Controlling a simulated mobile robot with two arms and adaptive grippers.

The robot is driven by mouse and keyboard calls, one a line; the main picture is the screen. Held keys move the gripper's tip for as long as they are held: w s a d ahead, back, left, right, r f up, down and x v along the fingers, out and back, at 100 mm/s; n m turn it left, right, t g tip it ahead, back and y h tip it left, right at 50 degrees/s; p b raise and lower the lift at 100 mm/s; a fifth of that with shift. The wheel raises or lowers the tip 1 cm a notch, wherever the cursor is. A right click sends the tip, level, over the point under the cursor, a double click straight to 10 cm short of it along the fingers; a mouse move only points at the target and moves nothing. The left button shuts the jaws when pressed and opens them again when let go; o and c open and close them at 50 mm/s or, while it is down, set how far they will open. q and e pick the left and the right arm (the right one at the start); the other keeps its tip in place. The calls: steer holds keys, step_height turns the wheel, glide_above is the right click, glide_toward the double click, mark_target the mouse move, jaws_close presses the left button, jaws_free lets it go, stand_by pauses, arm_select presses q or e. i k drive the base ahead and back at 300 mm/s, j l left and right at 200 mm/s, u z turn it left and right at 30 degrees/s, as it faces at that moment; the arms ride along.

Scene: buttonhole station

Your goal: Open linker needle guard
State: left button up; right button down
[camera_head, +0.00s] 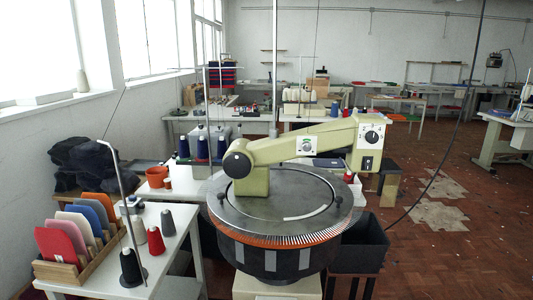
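A round linker machine (250,191) stands at the middle of the view, with a pale green arm (300,145) reaching over its grey dial. Needles (315,235) show as a pale comb along the dial's front rim. An orange band (277,240) runs just below the rim above a dark drum (275,262). I cannot tell which part is the needle guard or whether it is open. A curved light strip (310,213) lies on top of the dial. Neither of my grippers is in view.
A white side table (182,262) at the left holds yarn cones and a wooden rack (62,273) of coloured pieces. A dark bin (362,250) stands close right of the machine. A hanging cable (455,135) crosses at right. The brick-coloured floor (470,250) at right is mostly clear.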

mark_target(388, 188)
steer(key=l, duration=0.5)
steer(key=k+l+u, duration=0.15)
steer(key=l, duration=0.85)
steer(key=k+l+u, duration=0.1)
steer(key=l, duration=0.4)
steer(key=k+l, duration=0.15)
steer(key=l, duration=0.3)
steer(key=k+l+u, duration=0.15)
steer(key=l, duration=0.35)
